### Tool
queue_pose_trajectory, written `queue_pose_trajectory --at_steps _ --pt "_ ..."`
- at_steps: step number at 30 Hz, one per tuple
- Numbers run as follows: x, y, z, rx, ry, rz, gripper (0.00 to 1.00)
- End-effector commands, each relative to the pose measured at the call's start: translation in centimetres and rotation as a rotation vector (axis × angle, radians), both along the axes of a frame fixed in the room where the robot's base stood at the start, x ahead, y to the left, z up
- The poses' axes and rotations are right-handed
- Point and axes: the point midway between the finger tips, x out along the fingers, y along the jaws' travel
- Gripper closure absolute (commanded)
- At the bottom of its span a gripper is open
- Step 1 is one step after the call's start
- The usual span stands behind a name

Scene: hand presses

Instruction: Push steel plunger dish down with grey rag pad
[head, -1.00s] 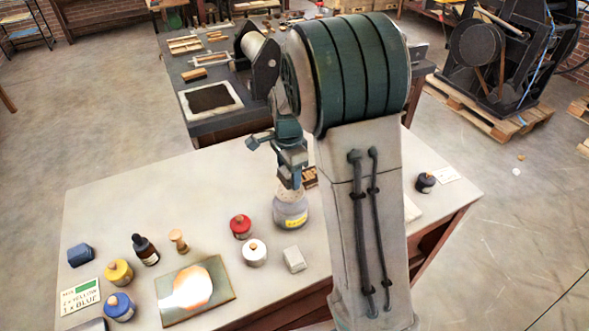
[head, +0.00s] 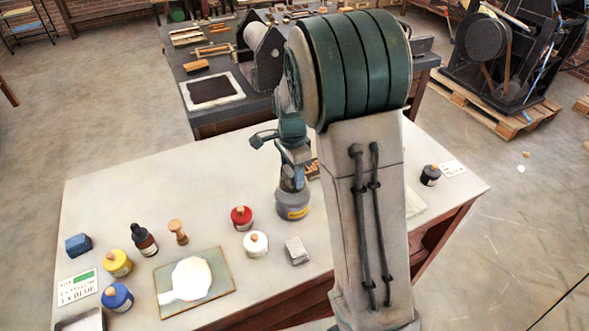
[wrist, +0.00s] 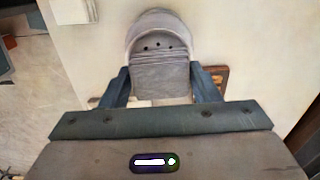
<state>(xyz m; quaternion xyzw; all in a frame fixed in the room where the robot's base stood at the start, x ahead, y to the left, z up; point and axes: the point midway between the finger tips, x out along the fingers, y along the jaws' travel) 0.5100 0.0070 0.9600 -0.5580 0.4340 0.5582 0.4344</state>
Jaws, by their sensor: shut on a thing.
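The grey plunger can (head: 292,207) with a yellow label stands upright on the pale table, right of the red-lidded jar. Its round steel dish (wrist: 148,40) shows in the wrist view, with small dark holes. The grey rag pad (wrist: 162,76) is a folded block between my two fingers. My gripper (wrist: 163,88) is shut on it, and the pad lies over the near part of the dish. In the head view my gripper (head: 292,178) points down at the can top. The pad hides the dish's near part, so I cannot tell how firmly they touch.
A red-lidded jar (head: 241,218), a white jar (head: 256,244) and a pale grey block (head: 297,250) stand close left and in front. A glass slab (head: 222,272) with a white patch lies front left. A dark jar (head: 430,175) stands right. The table's back left is clear.

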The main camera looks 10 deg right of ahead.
Motion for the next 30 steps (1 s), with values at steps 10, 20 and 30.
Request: queue_pose_trajectory --at_steps 10,20,30 --pt "0.0 0.0 -0.3 0.000 0.000 0.000 0.62" --pt "0.0 0.0 -0.7 0.000 0.000 0.000 0.62" --pt "0.0 0.0 -1.1 0.000 0.000 0.000 0.62"
